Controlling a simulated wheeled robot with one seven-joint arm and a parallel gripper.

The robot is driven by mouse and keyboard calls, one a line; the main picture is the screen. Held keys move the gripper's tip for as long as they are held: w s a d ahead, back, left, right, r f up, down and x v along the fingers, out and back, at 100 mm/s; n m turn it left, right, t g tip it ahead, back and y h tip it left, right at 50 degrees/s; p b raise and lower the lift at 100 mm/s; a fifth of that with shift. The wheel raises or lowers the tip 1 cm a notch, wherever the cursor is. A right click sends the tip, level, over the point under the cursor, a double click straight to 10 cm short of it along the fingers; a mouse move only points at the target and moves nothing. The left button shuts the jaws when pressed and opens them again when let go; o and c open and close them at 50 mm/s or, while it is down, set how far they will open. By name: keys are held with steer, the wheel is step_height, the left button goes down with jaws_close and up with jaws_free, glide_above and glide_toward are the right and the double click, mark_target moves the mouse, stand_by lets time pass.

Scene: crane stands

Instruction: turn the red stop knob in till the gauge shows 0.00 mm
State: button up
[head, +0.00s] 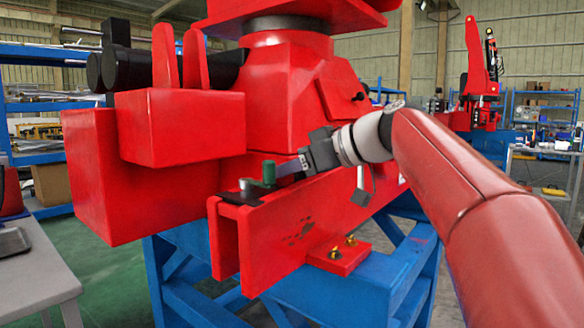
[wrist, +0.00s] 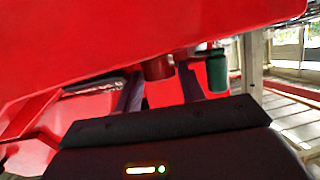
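A short dark-red cylinder (wrist: 158,68), which looks like the stop knob, shows in the wrist view between and just beyond my fingertips. I cannot make it out in the head view. My gripper (wrist: 160,82) has its two fingers apart, with a gap between them; I see no clear contact with the knob. In the head view my gripper (head: 282,170) reaches left over the red beam (head: 285,225), close to a green cylinder. No gauge or reading can be made out in either view.
The green cylinder (head: 269,172) stands close to my fingertips and also shows right of them in the wrist view (wrist: 217,70). A large red crane body (head: 290,90) rises behind. Blue stand legs (head: 190,290) are below. A grey table (head: 40,270) is at left.

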steer(key=c, duration=0.6)
steer(key=shift+o, duration=0.2)
steer(key=shift+s+t+b, duration=0.1)
steer(key=shift+t+b, duration=0.2)
steer(key=shift+b, duration=0.05)
steer(key=shift+s+a+m+t+h+b, duration=0.1)
steer(key=shift+a+m+t+h+b, duration=0.1)
steer(key=shift+m+t+h+b, duration=0.75)
steer(key=shift+s+a+m+t+h, duration=0.1)
steer(key=shift+m+t+h, duration=0.5)
steer(key=shift+m, duration=0.55)
steer(key=shift+m+t+h+p, duration=0.5)
steer(key=shift+m+t+h, duration=0.05)
steer(key=shift+m+h, duration=0.25)
